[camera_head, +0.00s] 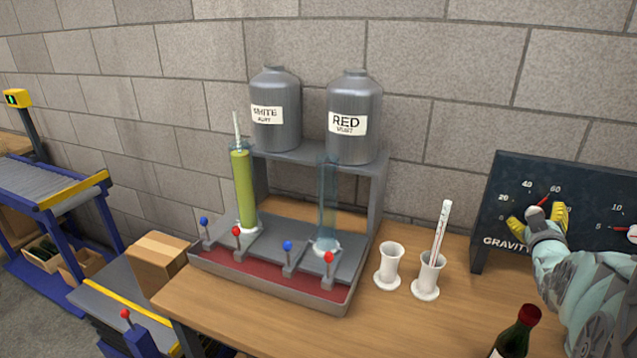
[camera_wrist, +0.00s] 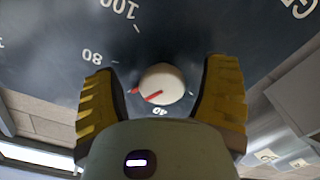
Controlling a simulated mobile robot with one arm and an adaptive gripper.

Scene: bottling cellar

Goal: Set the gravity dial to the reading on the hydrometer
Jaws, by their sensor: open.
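The gravity dial (camera_head: 535,212) is a pale round knob on a dark panel (camera_head: 497,205) marked GRAVITY. In the wrist view the knob (camera_wrist: 168,78) has a red pointer, apparently between the 40 and 60 marks; a small red mark lies just beyond it. My gripper (camera_head: 538,216) is at the dial, its yellow fingers apart on either side of the knob. In the wrist view my gripper (camera_wrist: 165,92) shows visible gaps to the knob. The hydrometer (camera_head: 237,130) stands upright in a tall cylinder of yellow-green liquid (camera_head: 244,190); its reading is too small to read.
A second, clear cylinder (camera_head: 327,205) stands on the red-floored tray rack (camera_head: 320,300), below the WHITE and RED tanks. Two white cups stand on the table; one holds a thermometer (camera_head: 441,230). A dark bottle (camera_head: 516,335) stands near my arm. A second dial is partly visible at right.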

